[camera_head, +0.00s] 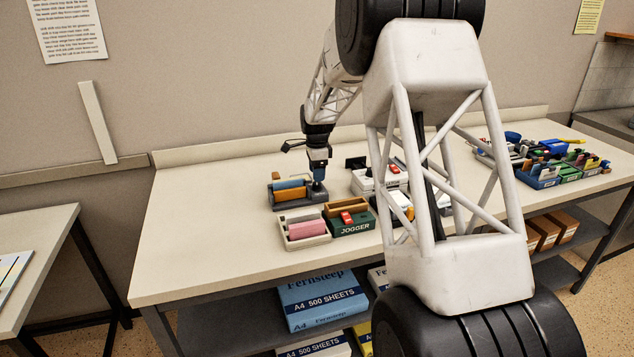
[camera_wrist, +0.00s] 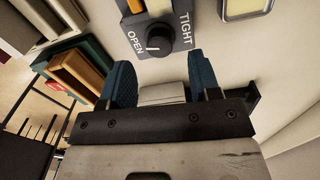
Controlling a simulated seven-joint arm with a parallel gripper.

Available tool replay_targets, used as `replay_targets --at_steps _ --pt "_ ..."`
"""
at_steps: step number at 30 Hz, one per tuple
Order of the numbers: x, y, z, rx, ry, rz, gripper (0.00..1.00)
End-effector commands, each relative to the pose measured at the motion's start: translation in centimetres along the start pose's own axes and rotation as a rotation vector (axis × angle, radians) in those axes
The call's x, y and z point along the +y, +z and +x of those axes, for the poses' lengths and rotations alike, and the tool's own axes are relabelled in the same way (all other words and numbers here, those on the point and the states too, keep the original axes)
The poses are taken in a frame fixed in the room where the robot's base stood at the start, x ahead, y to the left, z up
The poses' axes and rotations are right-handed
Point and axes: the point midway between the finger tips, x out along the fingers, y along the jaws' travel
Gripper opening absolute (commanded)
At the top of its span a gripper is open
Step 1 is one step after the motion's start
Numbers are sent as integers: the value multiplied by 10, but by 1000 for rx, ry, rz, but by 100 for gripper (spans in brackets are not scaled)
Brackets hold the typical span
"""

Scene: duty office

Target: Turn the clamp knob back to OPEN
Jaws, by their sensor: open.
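The clamp knob (camera_wrist: 160,37) is dark and round, on a grey device face in the wrist view. The word OPEN (camera_wrist: 135,43) is printed on its left and TIGHT (camera_wrist: 184,23) on its right. A small pale mark shows at the knob's lower left; its exact setting is hard to tell. My gripper (camera_wrist: 162,75) is open, its two blue fingers apart and empty, with the knob ahead of them and not between them. In the head view my gripper (camera_head: 319,180) is over the right end of a grey device (camera_head: 285,206) with an orange roll; the knob cannot be made out there.
A tray with a pink block (camera_head: 306,229) and a green JOGGER box (camera_head: 352,225) stand in front of the device. A white machine (camera_head: 380,180) stands to its right. Coloured boxes (camera_head: 545,172) fill the far right. The table's left part (camera_head: 210,215) is clear.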

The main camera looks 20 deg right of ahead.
Motion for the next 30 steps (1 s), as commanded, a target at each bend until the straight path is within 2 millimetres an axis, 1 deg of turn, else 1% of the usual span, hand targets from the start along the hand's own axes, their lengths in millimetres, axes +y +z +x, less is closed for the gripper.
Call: replay_targets --at_steps 1,3,9,14,22,23,30 --pt "0 0 8 0 2 0 57" --pt "0 0 16 0 2 0 57" --pt "0 0 34 0 1 0 57" --pt "0 0 40 0 0 0 57" --pt "0 0 40 0 0 0 57" --pt "0 0 40 0 0 0 54" --pt "0 0 40 0 0 0 17"
